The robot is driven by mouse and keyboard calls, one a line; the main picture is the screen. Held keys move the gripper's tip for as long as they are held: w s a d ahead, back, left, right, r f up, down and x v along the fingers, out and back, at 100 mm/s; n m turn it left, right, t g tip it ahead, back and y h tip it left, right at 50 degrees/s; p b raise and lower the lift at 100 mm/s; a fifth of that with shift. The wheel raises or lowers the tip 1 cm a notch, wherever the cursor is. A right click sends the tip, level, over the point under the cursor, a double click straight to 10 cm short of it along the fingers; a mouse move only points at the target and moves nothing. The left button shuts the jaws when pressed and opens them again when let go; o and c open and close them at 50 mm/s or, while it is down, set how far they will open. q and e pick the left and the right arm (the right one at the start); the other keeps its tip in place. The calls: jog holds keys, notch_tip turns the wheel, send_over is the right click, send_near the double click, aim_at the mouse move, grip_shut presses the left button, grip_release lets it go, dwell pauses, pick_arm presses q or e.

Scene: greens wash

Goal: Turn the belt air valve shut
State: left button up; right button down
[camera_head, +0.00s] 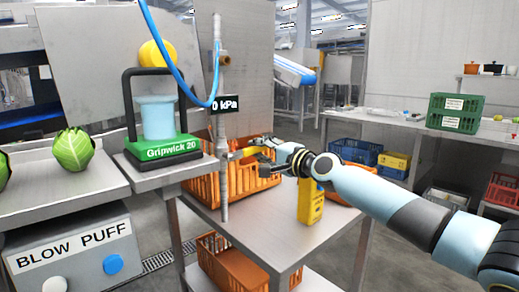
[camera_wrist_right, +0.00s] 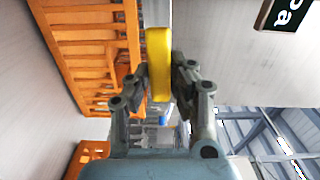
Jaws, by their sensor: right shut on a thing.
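The air valve sits on a vertical grey pipe (camera_head: 222,120) that stands at the front edge of the metal table. Its yellow handle (camera_head: 247,152) points sideways from the pipe, to the right. My right gripper (camera_head: 262,151) comes from the right and is shut on this handle. In the right wrist view the yellow handle (camera_wrist_right: 158,62) stands between the two fingers (camera_wrist_right: 158,85). The valve body is small and hard to make out. A blue hose (camera_head: 190,92) runs to the upper part of the pipe. My left gripper is not in view.
An orange crate (camera_head: 204,187) stands behind the pipe, close to my gripper. A yellow bottle-like container (camera_head: 310,203) stands on the table below my wrist. A green Gripwick 20 device (camera_head: 165,148) and a lettuce (camera_head: 73,150) are to the left. A "0 kPa" display (camera_head: 224,105) hangs by the pipe.

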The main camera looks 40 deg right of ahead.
jog(key=shift+f+m, duration=0.4)
jog(key=shift+f, duration=0.05)
jog(key=c, duration=1.2)
grip_release()
jog(key=shift+o, duration=0.2)
jog(key=shift+r, duration=0.1)
notch_tip(320, 180, up, 10)
